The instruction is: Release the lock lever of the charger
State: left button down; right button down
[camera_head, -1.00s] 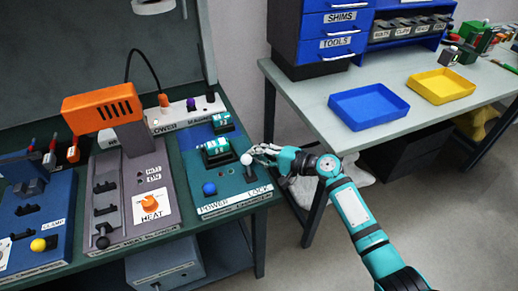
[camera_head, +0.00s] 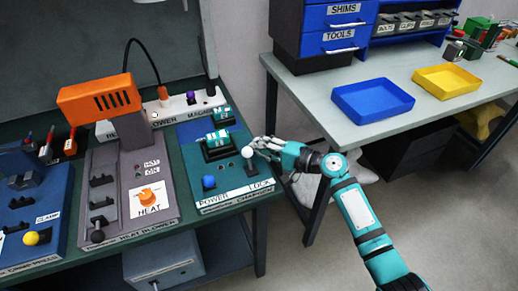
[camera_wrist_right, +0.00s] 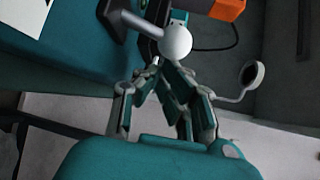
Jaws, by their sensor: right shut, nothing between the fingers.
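The charger (camera_head: 235,195) is a teal and blue panel on the bench, labelled POWER and LOCK. Its lock lever (camera_head: 248,155) has a white ball knob and stands above the LOCK label. A blue ball knob (camera_head: 208,183) sits above the POWER label. My right gripper (camera_head: 258,145) is shut and empty, right beside the white knob. In the right wrist view the white knob (camera_wrist_right: 176,41) is just beyond the fingertips of the gripper (camera_wrist_right: 165,68); I cannot tell whether they touch. My left gripper is not in view.
Battery-like teal blocks (camera_head: 217,140) sit in the charger's slots. The grey heat blower station (camera_head: 125,185) with its orange head (camera_head: 98,98) stands to the left. Blue (camera_head: 372,101) and yellow (camera_head: 446,81) trays lie on the far table. A floor gap separates the tables.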

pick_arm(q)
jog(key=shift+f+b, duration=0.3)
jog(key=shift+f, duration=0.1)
pick_arm(e)
jog(key=shift+s+d+r, duration=0.1)
jog(key=shift+s+r, duration=0.05)
jog(key=shift+s, duration=0.1)
pick_arm(q)
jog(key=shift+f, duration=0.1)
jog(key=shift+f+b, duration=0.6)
jog(key=shift+b, duration=0.1)
pick_arm(e)
jog(key=shift+s, duration=0.2)
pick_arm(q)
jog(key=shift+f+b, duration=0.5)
pick_arm(e)
jog(key=shift+r+n+t+y, duration=0.15)
jog(key=shift+n+t+y, duration=0.15)
jog(key=shift+y, duration=0.1)
pick_arm(q)
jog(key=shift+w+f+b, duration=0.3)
jog(key=shift+b, duration=0.1)
pick_arm(e)
jog(key=shift+s, duration=0.15)
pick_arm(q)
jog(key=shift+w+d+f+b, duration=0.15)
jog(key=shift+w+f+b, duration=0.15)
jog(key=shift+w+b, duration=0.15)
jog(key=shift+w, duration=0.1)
